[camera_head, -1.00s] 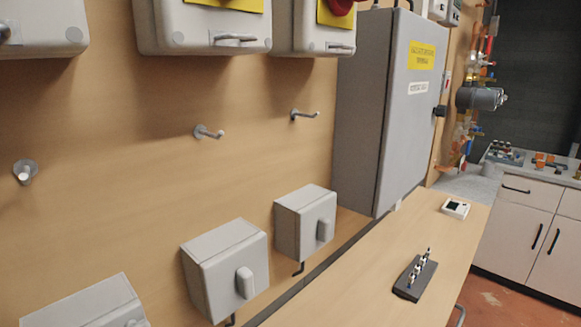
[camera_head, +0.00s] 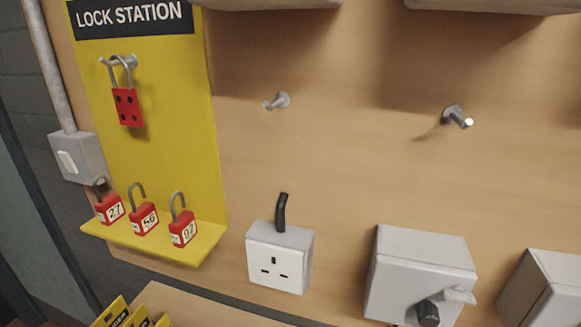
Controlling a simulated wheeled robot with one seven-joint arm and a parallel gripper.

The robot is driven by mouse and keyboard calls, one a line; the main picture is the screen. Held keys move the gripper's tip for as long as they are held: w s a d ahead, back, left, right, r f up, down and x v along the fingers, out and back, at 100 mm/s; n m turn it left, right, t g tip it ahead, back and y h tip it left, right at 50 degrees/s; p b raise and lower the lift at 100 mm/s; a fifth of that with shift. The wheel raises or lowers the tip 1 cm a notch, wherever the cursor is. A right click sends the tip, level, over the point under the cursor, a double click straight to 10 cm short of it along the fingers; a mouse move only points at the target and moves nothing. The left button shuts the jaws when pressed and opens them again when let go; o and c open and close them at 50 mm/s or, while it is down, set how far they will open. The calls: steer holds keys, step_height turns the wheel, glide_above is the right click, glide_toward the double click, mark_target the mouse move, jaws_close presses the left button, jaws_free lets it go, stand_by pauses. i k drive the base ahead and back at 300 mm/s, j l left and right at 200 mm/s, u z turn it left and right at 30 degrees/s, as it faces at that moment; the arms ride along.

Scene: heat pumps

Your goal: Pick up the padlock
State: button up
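Three red padlocks with open grey shackles stand in a row on the yellow shelf (camera_head: 205,246) of the lock station. The left padlock (camera_head: 109,208) is labelled 27, the middle padlock (camera_head: 144,218) 66, and the right padlock (camera_head: 183,233) appears to read 92. A red lockout hasp (camera_head: 127,106) hangs from a peg on the yellow board (camera_head: 180,130) above them. My gripper is not in view.
A white socket box (camera_head: 279,258) with a black cable is right of the shelf. Grey boxes (camera_head: 420,270) and metal pegs (camera_head: 457,117) line the wooden wall. Yellow signs (camera_head: 125,314) stand at the bottom left. A grey switch box (camera_head: 77,157) is at far left.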

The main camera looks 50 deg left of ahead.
mark_target(111, 209)
steer(key=u, duration=1.9)
steer(key=j, duration=0.6)
steer(key=i+z, duration=0.05)
